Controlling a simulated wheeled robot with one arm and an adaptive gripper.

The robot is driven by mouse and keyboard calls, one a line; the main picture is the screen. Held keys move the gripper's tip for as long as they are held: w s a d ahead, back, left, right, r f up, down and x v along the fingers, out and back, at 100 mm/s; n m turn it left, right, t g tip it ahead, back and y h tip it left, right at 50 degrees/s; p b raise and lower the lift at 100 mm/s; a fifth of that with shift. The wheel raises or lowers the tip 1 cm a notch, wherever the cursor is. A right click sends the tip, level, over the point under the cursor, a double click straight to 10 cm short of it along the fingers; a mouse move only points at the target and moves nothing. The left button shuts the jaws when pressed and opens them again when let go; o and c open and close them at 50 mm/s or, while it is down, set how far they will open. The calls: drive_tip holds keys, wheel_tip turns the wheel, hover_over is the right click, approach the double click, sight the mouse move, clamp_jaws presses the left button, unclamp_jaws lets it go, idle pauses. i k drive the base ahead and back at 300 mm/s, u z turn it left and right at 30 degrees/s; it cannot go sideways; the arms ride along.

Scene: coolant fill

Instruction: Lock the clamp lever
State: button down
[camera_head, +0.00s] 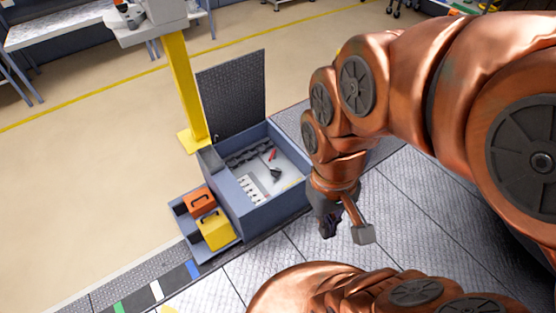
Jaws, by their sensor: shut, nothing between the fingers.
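My gripper (332,225) hangs at the end of my copper-coloured arm, to the right of an open grey box. It is shut and empty, above the grey tiled floor plates. The open box (285,211) has its dark lid (232,95) raised at the back. Inside it lie a small red-handled item (272,154), a dark item (275,173) and a row of small light parts (249,189). I cannot tell which of these, if any, is the clamp lever. The inside of the gripper is too small to make out.
An orange case (199,202) and a yellow case (214,230) sit in a low tray left of the box. A yellow post (182,85) stands behind it. A workbench (55,27) is at the upper left. The beige floor (90,180) at left is clear.

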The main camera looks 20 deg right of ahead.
sight(273, 155)
drive_tip(key=u, duration=0.2)
drive_tip(key=i, duration=1.15)
drive_tip(key=u, duration=0.05)
